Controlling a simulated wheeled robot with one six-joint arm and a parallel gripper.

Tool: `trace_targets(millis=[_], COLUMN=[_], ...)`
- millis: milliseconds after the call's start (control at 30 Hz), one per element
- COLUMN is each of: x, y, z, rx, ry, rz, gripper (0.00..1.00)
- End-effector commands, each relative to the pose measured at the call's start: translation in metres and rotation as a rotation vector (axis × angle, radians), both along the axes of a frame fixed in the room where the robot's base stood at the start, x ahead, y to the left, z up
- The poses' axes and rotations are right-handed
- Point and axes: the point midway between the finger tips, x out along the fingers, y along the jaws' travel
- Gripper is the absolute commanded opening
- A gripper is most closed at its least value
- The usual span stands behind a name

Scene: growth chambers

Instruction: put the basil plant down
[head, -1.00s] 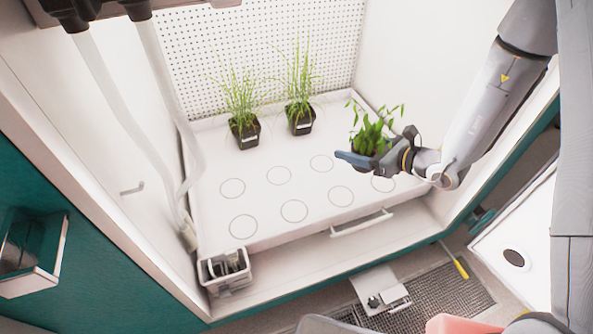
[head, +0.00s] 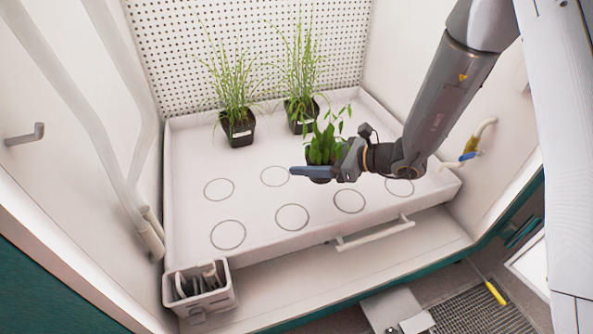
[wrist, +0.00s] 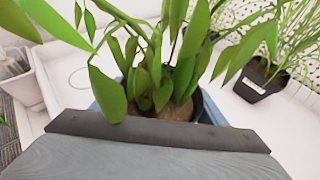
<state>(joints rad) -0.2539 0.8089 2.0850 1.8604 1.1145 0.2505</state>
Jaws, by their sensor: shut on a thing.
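The basil plant (head: 324,148) has broad green leaves and a dark pot. My gripper (head: 318,173) is shut on its pot and holds it over the white tray (head: 190,165), near the middle of the marked circles. The gripper hides most of the pot in the head view. I cannot tell from the pictures whether the pot touches the tray. In the wrist view the basil plant (wrist: 165,75) fills the middle, its pot behind the gripper's grey finger (wrist: 160,135).
Two grassy plants in black pots, one left (head: 238,130) and one right (head: 301,112), stand at the tray's back. Empty circles show at the front and left. A grey bin (head: 200,290) of labels sits at the front left corner. White hoses hang at left.

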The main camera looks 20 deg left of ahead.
Motion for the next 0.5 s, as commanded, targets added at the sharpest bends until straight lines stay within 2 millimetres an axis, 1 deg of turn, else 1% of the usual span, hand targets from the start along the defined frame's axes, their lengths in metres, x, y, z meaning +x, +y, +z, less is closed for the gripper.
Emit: trace_targets(millis=[167,400,500], x=[0.0,0.0,0.0], y=[0.002,0.002,0.002], z=[-0.016,-0.059,-0.067], rx=[0.0,-0.001,0.0], ry=[0.0,0.002,0.001], rz=[0.006,0.006,0.005], gripper=[0.38,0.38,0.38])
